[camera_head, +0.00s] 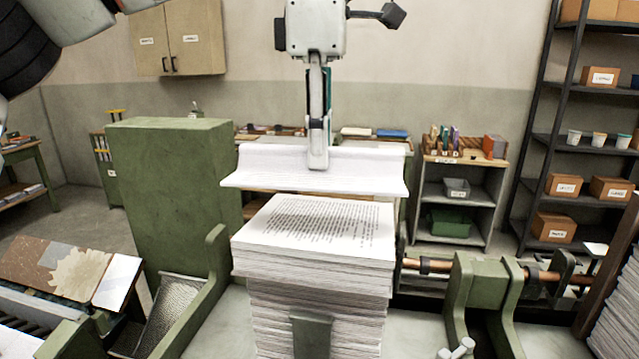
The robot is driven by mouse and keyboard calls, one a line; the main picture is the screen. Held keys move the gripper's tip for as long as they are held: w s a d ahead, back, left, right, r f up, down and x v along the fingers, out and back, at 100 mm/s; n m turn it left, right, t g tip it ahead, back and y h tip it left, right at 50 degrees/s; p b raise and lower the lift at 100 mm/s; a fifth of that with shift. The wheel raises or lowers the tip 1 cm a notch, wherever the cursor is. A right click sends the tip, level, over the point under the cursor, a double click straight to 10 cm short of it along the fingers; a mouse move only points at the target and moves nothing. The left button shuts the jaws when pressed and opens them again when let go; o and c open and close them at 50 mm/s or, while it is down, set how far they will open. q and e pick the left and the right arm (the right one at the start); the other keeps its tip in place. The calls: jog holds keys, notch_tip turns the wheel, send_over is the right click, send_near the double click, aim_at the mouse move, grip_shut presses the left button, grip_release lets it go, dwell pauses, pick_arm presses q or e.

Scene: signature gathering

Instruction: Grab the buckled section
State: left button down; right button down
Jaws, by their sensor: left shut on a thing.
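A thick stack of printed sheets (315,260) stands in the green machine in the middle of the view. A white paper section (260,172), bent along its length, hangs above and behind the top of the stack. My left gripper (318,158) points down over it from above. It is shut on the section, at about the middle of its upper edge. The section's raised back part spreads to both sides of the fingers. Its exact fold and rear side are hidden. My right gripper is out of view.
A green machine block (175,180) stands left of the stack. A copper-coloured rod with green brackets (470,290) lies to the right. Shelves (535,150) stand behind at right.

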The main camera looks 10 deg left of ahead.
pick_arm(q)
notch_tip(320, 180, up, 12)
jog(key=shift+r, duration=0.2)
